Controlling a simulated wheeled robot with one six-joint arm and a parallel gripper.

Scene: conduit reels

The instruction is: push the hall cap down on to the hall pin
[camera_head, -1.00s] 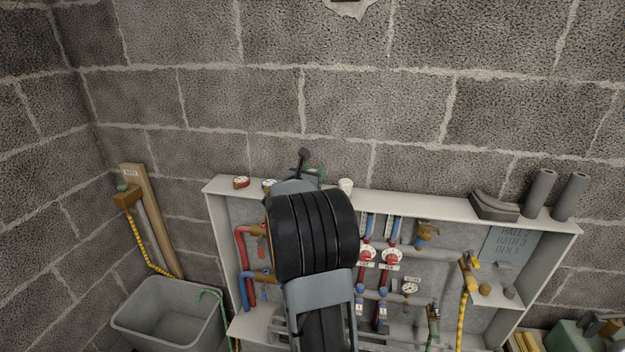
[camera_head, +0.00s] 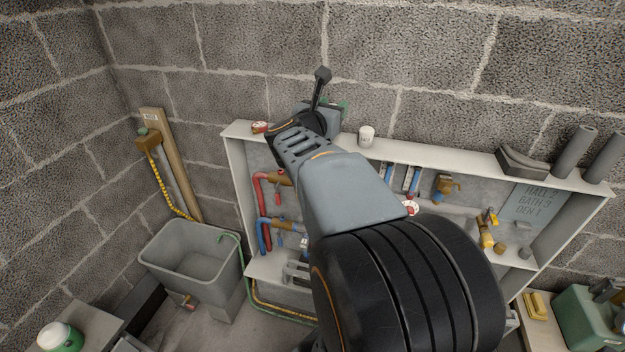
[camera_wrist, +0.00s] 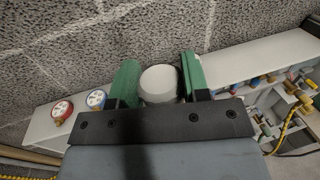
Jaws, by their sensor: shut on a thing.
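In the wrist view my gripper (camera_wrist: 160,64) has its two green fingers closed on either side of a pale, round-topped piece (camera_wrist: 160,86), which I take to be the hall cap. In the head view my gripper (camera_head: 335,104) is above the top ledge of the wall cabinet, mostly hidden by my own wrist, and the held piece cannot be made out. A separate white cup-shaped piece (camera_head: 367,136) stands upright on the ledge to its right. I cannot make out the hall pin; my arm covers much of the cabinet.
The cabinet ledge (camera_head: 445,159) carries a red gauge (camera_head: 260,127) at left and grey pipe pieces (camera_head: 574,152) at right. A blue gauge (camera_wrist: 96,99) shows in the wrist view. Pipes and valves fill the cabinet. A grey tub (camera_head: 190,250) stands at lower left. The block wall is close behind.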

